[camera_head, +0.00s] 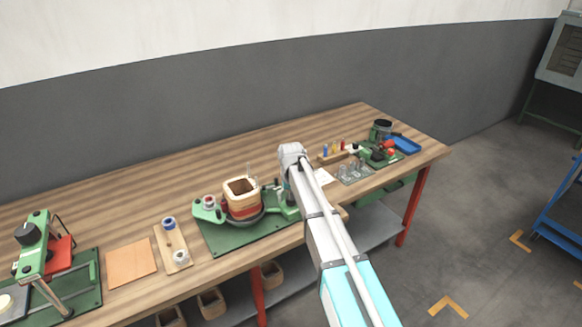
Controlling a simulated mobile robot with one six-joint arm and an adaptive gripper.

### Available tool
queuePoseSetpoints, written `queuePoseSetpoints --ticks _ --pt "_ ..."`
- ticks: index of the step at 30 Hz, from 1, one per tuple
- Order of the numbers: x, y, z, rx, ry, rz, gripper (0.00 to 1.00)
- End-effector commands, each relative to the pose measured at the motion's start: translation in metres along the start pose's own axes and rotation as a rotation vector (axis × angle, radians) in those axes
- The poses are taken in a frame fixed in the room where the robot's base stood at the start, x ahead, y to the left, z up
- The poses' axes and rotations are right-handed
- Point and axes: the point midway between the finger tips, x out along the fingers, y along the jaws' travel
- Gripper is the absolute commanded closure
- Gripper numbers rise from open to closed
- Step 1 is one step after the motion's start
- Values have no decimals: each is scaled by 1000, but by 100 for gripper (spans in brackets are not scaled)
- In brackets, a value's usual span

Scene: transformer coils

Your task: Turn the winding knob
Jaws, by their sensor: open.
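A green winding machine (225,239) stands mid-table, with a coil (240,198) of a pale square frame and red and copper-brown bands on its round turntable. A green arm at its left carries a red and white spool (209,201). The right part of the machine, a green block (284,207), is partly covered by my arm. I cannot make out which part is the winding knob; it may be behind my arm. My arm reaches in from the lower right and its wrist is above the machine's right end. My gripper is hidden behind the wrist and arm.
At left are a green press with a black knob (25,233), a copper-coloured sheet (131,263) and a wooden board (173,249) with two spools. At right are metal pieces (355,170), a green device (376,154) and a blue tray (405,144). Bare tabletop lies behind the coil.

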Motion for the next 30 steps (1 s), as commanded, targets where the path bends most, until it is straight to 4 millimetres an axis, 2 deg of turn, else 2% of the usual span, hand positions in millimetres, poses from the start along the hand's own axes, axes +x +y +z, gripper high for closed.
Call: queuePoseSetpoints --ticks 11,30 --pt "0 0 0 -247 0 0 9" --pt "-56 0 0 -257 0 0 9"
